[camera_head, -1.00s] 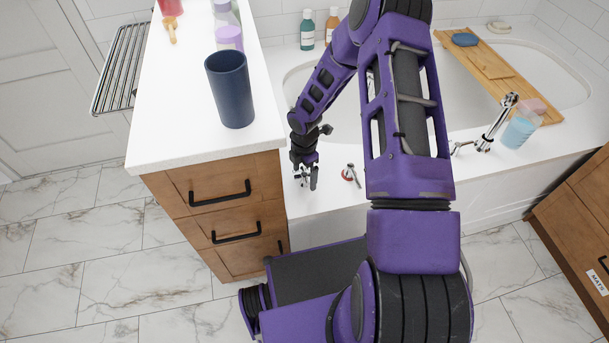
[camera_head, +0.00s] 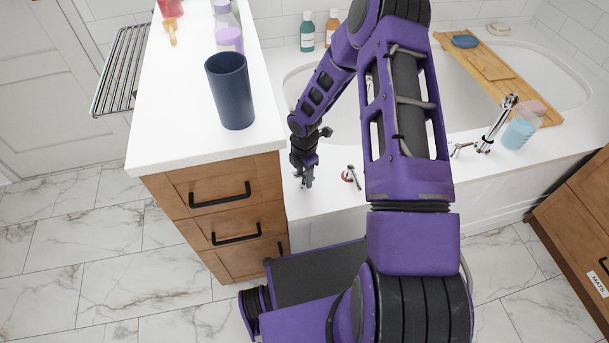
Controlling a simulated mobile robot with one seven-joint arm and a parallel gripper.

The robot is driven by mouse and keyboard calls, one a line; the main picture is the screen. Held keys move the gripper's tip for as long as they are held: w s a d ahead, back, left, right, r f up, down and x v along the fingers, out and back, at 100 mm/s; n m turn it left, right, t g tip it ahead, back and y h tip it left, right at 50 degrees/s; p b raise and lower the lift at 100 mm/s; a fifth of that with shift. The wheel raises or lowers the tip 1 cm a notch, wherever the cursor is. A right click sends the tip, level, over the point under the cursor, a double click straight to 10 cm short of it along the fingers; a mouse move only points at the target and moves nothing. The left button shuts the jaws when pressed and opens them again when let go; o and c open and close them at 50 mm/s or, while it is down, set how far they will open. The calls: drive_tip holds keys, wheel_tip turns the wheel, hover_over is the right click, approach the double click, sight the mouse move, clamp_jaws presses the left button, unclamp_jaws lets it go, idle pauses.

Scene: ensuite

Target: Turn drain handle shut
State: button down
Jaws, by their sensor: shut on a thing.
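My gripper (camera_head: 306,184) points down at the white tub ledge, just right of the wooden cabinet. It is shut on a small chrome fitting, which I take to be the drain handle (camera_head: 304,178). The fingers and wrist hide most of the handle, so its angle cannot be told. A separate chrome lever with a red ring at its base (camera_head: 347,174) stands on the ledge to the right of my gripper, apart from it.
The cabinet (camera_head: 208,207) with its white top stands close to the left of my gripper; a dark blue cup (camera_head: 232,92) is on it. A wooden tray (camera_head: 486,66) spans the bathtub (camera_head: 345,120).

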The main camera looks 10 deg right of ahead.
drive_tip(key=shift+m, duration=0.3)
drive_tip(key=m+b, duration=0.1)
drive_tip(key=m, duration=0.2)
drive_tip(key=shift+m, duration=0.3)
drive_tip(key=m, duration=0.3)
drive_tip(key=shift+m, duration=0.3)
drive_tip(key=m, duration=0.4)
drive_tip(key=shift+m, duration=0.3)
drive_tip(key=c, duration=1.5)
unclamp_jaws()
drive_tip(key=m, duration=0.3)
drive_tip(key=shift+c, duration=0.2)
drive_tip(key=shift+o, duration=1.1)
drive_tip(key=shift+m, duration=1.2)
drive_tip(key=shift+d, duration=0.1)
